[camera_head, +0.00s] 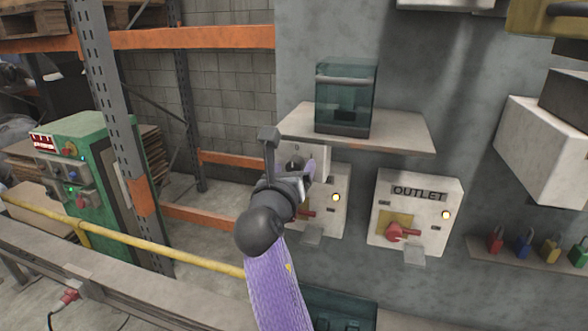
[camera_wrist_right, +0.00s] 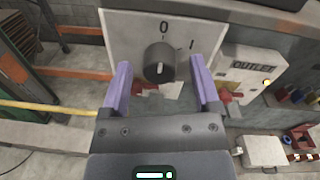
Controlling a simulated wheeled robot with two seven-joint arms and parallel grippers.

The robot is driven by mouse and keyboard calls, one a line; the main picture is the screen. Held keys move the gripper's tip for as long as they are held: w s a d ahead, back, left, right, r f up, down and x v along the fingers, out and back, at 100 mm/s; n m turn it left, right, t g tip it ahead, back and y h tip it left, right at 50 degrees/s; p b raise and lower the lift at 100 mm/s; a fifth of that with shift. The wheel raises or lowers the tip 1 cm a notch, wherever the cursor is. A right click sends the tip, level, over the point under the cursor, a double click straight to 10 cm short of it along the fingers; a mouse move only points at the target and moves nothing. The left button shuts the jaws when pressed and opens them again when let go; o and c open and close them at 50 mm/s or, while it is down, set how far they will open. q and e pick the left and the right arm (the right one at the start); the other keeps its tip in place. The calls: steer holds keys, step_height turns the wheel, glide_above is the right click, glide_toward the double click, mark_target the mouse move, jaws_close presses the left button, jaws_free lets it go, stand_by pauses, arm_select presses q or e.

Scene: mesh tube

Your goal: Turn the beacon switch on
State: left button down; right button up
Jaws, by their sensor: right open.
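The beacon switch is a black rotary knob (camera_wrist_right: 159,63) on a white plate (camera_wrist_right: 120,28) marked 0 at the top and 1 at the upper right. A white line on the knob runs roughly upright, towards the 0. My right gripper (camera_wrist_right: 160,80) is open, with one purple finger on each side of the knob in the right wrist view. Whether the fingers touch it cannot be told. In the head view my right gripper (camera_head: 303,172) is in front of the plate (camera_head: 318,154) and largely hides the knob. My left gripper is not in view.
A shelf (camera_head: 410,135) with a teal case (camera_head: 345,100) is just above the plate. A box with a red handle (camera_head: 333,207) is close below. The OUTLET box (camera_head: 415,210) and coloured padlocks (camera_head: 524,245) are to the right. A yellow rail (camera_head: 150,244) runs at left.

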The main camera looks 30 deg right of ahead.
steer(key=shift+a, duration=0.15)
steer(key=c, duration=0.3)
jaws_close()
steer(key=shift+r+m+p, duration=0.1)
steer(key=shift+m+p, duration=0.6)
steer(key=shift+m, duration=0.3)
steer(key=m, duration=0.2)
steer(key=shift+m+p, duration=0.3)
steer(key=shift+p, duration=0.05)
steer(key=m, duration=0.3)
steer(key=shift+m, duration=0.3)
steer(key=shift+f+m+b, duration=0.2)
steer(key=shift+m+b, duration=0.2)
steer(key=shift+m, duration=1.5)
